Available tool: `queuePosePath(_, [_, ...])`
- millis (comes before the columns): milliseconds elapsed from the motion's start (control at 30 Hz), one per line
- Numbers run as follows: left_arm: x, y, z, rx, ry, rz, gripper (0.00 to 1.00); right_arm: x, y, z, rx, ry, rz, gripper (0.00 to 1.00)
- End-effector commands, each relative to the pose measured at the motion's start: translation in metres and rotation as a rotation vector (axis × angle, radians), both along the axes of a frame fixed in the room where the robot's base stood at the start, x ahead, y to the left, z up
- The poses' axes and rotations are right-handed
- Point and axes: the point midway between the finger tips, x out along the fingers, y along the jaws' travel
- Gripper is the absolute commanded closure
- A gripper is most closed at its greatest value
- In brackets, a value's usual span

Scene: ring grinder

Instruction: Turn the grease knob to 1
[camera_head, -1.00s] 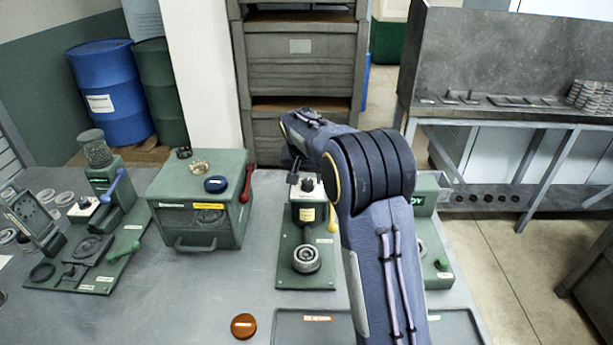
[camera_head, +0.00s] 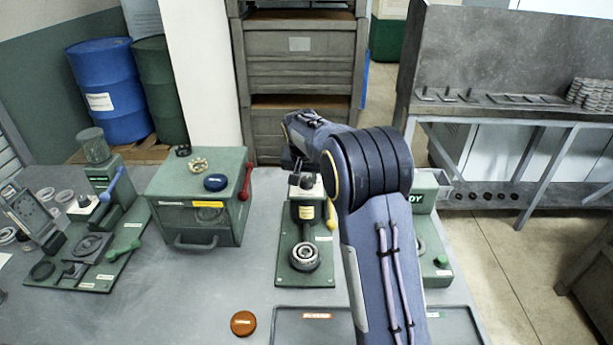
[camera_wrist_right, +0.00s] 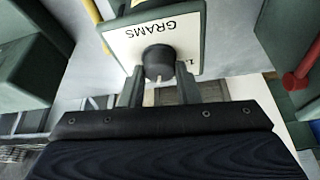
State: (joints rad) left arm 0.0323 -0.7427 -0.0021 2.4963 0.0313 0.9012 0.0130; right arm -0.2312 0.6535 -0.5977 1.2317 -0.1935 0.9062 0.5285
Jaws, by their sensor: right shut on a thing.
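The grease knob is a black round knob (camera_wrist_right: 158,60) on a white dial plate (camera_wrist_right: 120,45) marked GRAMS, seen in the right wrist view. A number at the plate's right edge is partly hidden by a finger, and the knob's setting is not readable. In the head view the knob (camera_head: 306,181) is small, on top of the green grease station (camera_head: 290,265). My right gripper (camera_wrist_right: 159,88) has one finger on each side of the knob and is shut on it; it also shows in the head view (camera_head: 298,172). My left gripper is out of view.
A metal ring part (camera_head: 304,256) sits on the station's base, with a yellow lever (camera_head: 331,215) beside its column. A green box with a red lever (camera_head: 246,182) stands to the left. An orange disc (camera_head: 243,323) and a tray (camera_head: 290,336) lie in front.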

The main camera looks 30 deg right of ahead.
Motion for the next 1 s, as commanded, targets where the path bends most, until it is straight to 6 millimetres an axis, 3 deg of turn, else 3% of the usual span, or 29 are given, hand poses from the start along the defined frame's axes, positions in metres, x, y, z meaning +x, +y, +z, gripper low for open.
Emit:
queuePosePath(367, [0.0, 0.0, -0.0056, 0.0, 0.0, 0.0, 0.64, -0.0011, -0.0025, -0.0004, 0.002, -0.002, 0.211, 0.93])
queuePosePath(1000, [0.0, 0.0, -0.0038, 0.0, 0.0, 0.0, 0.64, -0.001, -0.0048, 0.0011, 0.003, -0.002, 0.815, 0.93])
